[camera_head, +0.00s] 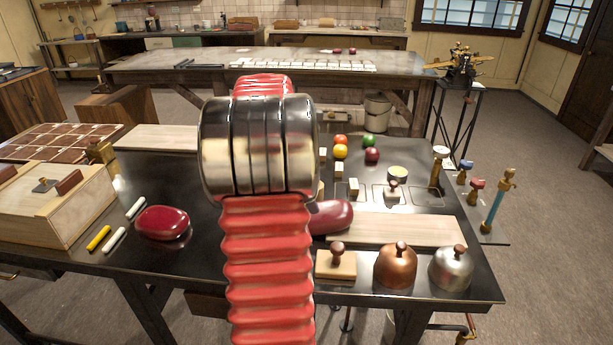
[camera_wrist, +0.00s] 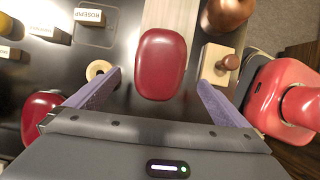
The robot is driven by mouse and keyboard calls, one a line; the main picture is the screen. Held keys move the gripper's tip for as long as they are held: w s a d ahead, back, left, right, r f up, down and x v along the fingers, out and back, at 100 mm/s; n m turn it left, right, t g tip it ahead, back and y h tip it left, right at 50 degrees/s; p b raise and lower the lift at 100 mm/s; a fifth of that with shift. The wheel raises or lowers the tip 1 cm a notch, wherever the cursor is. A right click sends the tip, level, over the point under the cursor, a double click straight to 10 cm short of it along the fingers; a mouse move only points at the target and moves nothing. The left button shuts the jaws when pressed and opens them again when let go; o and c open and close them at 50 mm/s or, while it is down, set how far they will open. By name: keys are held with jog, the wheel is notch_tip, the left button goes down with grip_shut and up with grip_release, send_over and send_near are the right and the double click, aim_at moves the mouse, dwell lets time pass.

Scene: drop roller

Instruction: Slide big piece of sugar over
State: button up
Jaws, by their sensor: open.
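Two glossy dark-red, rounded pieces that look like sugar lie on the dark table. One (camera_head: 162,222) lies at the left in the camera_head view and shows at the lower left of the wrist view (camera_wrist: 42,112). The other (camera_head: 332,215) is partly hidden behind my arm, beside the left end of a pale wooden board (camera_head: 410,230). In the wrist view this second piece (camera_wrist: 160,58) lies between the spread purple fingers of my gripper (camera_wrist: 158,78). My gripper is open, with a gap showing on both sides of the piece. My arm hides the gripper in the camera_head view.
A wooden stamp (camera_head: 336,264), a copper dome (camera_head: 396,266) and a silver dome (camera_head: 450,268) stand along the front right. A round wooden piece (camera_wrist: 98,68) is close to my left finger. Colored balls (camera_head: 341,151) and small blocks stand farther back.

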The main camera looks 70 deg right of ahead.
aim_at(326, 215)
jog(key=x, duration=0.8)
jog(key=shift+s+f, duration=0.15)
jog(key=shift+f, duration=0.05)
jog(key=c, duration=1.6)
jog(key=shift+c, duration=0.2)
